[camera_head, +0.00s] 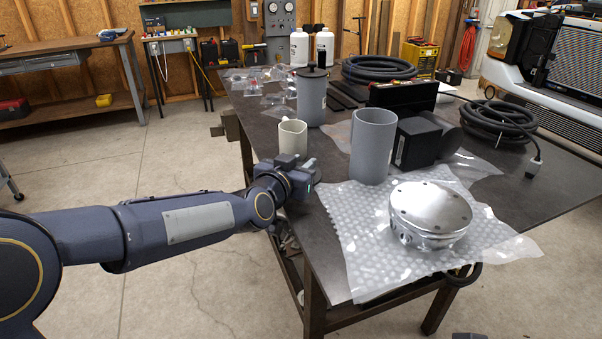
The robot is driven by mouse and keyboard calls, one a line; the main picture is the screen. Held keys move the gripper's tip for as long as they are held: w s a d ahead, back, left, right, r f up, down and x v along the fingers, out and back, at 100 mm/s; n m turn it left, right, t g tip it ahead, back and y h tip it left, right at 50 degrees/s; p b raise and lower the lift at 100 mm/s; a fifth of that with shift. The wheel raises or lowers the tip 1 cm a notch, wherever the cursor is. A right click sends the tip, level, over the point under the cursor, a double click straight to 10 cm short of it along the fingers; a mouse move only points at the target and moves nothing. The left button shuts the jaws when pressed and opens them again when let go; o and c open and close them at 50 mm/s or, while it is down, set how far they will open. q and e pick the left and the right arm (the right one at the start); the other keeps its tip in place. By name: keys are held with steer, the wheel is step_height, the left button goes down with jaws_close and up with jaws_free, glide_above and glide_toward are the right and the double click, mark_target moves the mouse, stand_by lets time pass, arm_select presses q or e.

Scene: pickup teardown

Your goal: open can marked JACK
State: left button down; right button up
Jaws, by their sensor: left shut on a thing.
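The gripper body hides some of the contact. No JACK marking is readable on any can. A larger grey cylinder (373,147) with an open top stands to the right, and a grey canister with a black top (311,97) stands behind.
A round silver metal part (430,214) lies on bubble wrap (372,262) at the near end of the workbench (325,208). A black box (417,143) and coiled black hose (496,121) are at the right. Bare tabletop lies between the cream can and the grey cylinder.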

arm_select(q)
steer(key=shift+f, duration=0.6)
steer(key=shift+r, duration=0.1)
steer(key=shift+f, duration=0.2)
steer(key=c, duration=1.2)
jaws_free()
steer(key=shift+r, duration=0.1)
